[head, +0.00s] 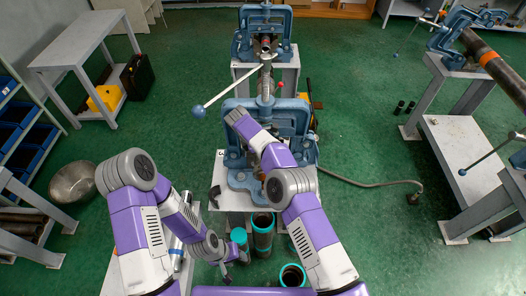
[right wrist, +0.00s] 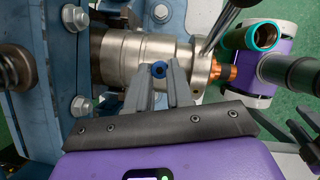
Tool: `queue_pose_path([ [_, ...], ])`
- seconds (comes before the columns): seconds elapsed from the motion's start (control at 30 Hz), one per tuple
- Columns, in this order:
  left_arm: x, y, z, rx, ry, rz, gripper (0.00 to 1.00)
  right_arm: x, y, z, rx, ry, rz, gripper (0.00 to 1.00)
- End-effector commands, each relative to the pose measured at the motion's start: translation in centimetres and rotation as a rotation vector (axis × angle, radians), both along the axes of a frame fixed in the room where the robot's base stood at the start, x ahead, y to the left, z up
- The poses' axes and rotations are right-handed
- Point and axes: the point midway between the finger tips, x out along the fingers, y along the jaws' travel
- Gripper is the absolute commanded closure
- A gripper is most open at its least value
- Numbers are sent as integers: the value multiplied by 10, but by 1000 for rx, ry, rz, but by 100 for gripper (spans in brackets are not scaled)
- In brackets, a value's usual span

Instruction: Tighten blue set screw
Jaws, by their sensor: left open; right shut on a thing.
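The blue set screw (right wrist: 160,69) sits on a silver metal cylinder (right wrist: 125,52) in the right wrist view. My right gripper (right wrist: 159,70) has its two grey fingers on either side of the screw head, shut on it. In the head view my right arm reaches over the near blue vise (head: 292,115), and its fingertips are hidden there. My left gripper (head: 228,268) hangs low in front of the vise stand in the head view, open and empty, apart from the screw.
A second blue vise (head: 281,28) stands behind. A lever with a blue ball (head: 198,111) sticks out left. Teal-ended pipes (head: 262,220) stand in front. A bowl (head: 73,182) and a grey table (head: 80,52) are left; green floor between is clear.

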Motion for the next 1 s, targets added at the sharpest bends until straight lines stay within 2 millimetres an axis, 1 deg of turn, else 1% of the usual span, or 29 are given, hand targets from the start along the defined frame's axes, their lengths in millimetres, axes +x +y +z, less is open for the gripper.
queue_pose_path([
  [0.57,0,0,0,0,0,0,54,0,1,1,2,-2,-23,100],
  [0.6,0,0,0,0,0,0,54,0,0,1,2,-2,-23,76],
  [0.73,0,0,0,0,0,0,54,0,0,1,2,-2,-23,56],
  [0.77,0,0,0,0,0,0,54,0,0,1,2,-2,-23,54],
  [1.0,0,0,0,0,0,0,54,0,0,1,0,-1,-22,54],
])
